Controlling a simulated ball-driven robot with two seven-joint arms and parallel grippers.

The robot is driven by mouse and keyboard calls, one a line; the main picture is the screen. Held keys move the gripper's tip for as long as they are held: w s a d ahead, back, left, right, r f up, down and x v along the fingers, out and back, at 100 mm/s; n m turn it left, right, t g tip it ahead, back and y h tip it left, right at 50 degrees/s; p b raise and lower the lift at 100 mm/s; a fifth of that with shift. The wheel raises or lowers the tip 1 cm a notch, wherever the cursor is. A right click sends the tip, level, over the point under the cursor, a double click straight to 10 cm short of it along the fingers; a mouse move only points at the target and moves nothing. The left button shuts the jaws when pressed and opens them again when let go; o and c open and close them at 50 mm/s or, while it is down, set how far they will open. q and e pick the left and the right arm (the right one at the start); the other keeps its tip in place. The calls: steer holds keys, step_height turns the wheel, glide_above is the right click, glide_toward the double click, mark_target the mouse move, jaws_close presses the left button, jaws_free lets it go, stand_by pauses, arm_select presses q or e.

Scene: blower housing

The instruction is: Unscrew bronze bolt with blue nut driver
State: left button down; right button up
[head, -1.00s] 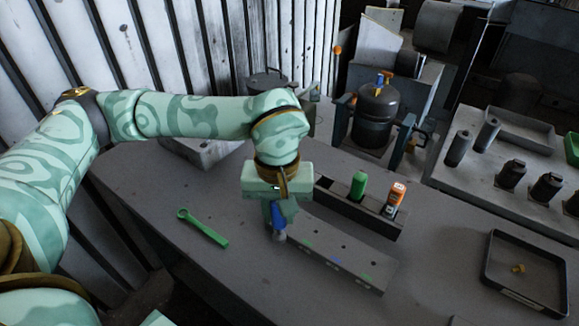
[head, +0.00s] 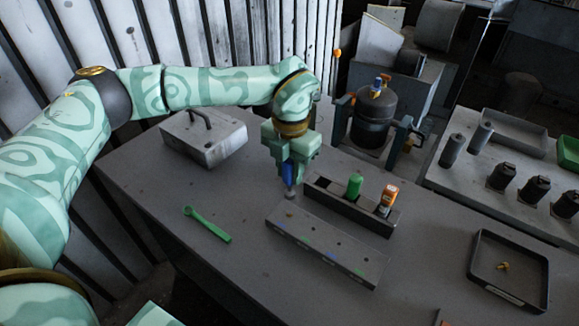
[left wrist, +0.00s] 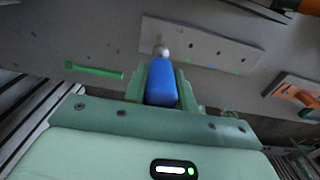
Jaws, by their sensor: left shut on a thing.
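My left gripper (head: 288,168) is shut on the blue nut driver (head: 287,175), which points down with its grey tip above the back left end of a grey holed block. In the left wrist view the blue driver handle (left wrist: 161,84) sits between the fingers. A small bronze-coloured spot (left wrist: 158,38) shows just past its tip; I cannot tell what it is. A small bronze bolt-like piece (head: 503,267) lies in the dark tray (head: 522,302). The dark rounded housing (head: 374,120) at the back has a small blue and orange part on top. My right gripper is not in view.
The holed block (head: 325,257) has green and blue marks. Behind it a dark holder (head: 330,199) carries a green bottle-shaped piece (head: 354,185) and an orange one (head: 388,200). A green wrench (head: 207,224) lies left. A grey box (head: 204,140) stands behind. The table's left part is mostly clear.

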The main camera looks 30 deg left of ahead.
mark_target(290, 191)
arm_select(q)
step_height(290, 191, down, 4)
steer(key=b, duration=0.3)
steer(key=shift+f+b, duration=0.2)
steer(key=shift+b, duration=0.1)
steer(key=shift+f, duration=0.45)
steer(key=shift+f, duration=0.3)
steer(key=shift+p, duration=0.5)
